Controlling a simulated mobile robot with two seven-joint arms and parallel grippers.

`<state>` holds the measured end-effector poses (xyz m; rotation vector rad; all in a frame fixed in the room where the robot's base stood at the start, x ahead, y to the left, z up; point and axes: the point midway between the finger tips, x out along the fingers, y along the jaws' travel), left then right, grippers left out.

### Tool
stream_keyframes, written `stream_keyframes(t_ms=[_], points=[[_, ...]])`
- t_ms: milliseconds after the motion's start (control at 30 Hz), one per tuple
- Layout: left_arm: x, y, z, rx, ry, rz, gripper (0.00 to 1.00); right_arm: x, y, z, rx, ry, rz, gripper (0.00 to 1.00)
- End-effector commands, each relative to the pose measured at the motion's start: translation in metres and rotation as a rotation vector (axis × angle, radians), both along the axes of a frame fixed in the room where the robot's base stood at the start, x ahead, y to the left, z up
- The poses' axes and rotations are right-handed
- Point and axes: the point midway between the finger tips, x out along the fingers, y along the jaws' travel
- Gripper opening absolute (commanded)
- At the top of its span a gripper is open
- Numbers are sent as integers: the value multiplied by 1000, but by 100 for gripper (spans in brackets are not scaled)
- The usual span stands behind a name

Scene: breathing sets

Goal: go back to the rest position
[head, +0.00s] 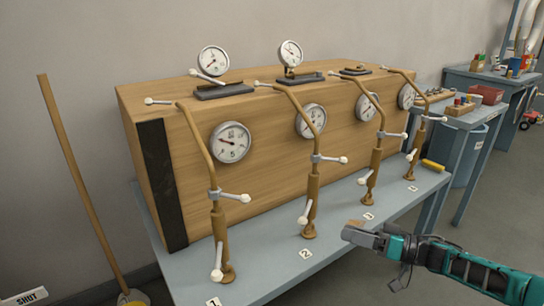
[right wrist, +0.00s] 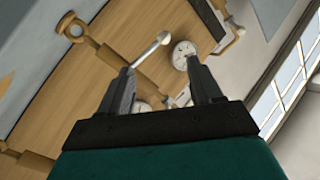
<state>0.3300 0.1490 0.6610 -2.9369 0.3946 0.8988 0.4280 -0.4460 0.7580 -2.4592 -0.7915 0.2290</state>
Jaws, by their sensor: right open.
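My right gripper (head: 352,234) reaches in from the lower right in the head view, low in front of the bench's front edge and near the foot of the third brown pipe (head: 376,165). In the right wrist view, the two dark fingers of the right gripper (right wrist: 160,78) stand apart with nothing clamped between them. A white-knobbed lever (right wrist: 150,48) and a gauge (right wrist: 184,54) show beyond the fingertips; the gripper looks apart from them. My left gripper is not in either view.
A blue-grey bench (head: 270,262) carries a wooden box (head: 190,125) with several gauges, upright pipes and white-ended levers. A broom (head: 75,170) leans at left. A SHUT sign (head: 24,297) shows lower left. A side table (head: 455,122) stands right.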

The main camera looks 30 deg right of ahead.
Motion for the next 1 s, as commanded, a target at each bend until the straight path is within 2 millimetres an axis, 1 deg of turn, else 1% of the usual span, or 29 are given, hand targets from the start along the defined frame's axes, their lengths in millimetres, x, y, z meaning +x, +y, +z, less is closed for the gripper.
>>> stream_keyframes(t_ms=[167,267,367,400,467,500,567,600,700,800,833,900,1000], points=[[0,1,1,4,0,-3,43,0,3,-1,-2,-1,-4,64],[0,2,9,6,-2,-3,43,-2,18,-8,-22,-7,-36,64],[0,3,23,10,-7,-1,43,-8,51,-22,-81,-16,-108,64],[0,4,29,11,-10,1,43,-11,68,-28,-118,-14,-144,64],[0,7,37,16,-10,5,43,-19,96,-36,-183,-3,-199,64],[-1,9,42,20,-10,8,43,-25,114,-40,-230,11,-232,64],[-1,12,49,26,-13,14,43,-35,141,-45,-307,41,-272,64],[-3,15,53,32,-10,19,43,-43,158,-46,-360,65,-291,64],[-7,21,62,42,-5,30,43,-64,198,-44,-490,138,-313,64],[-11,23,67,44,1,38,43,-84,230,-37,-604,209,-299,64],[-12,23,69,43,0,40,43,-89,237,-35,-633,228,-290,64],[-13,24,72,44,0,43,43,-99,252,-30,-687,264,-267,64],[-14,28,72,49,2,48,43,-109,264,-26,-739,297,-237,64]])
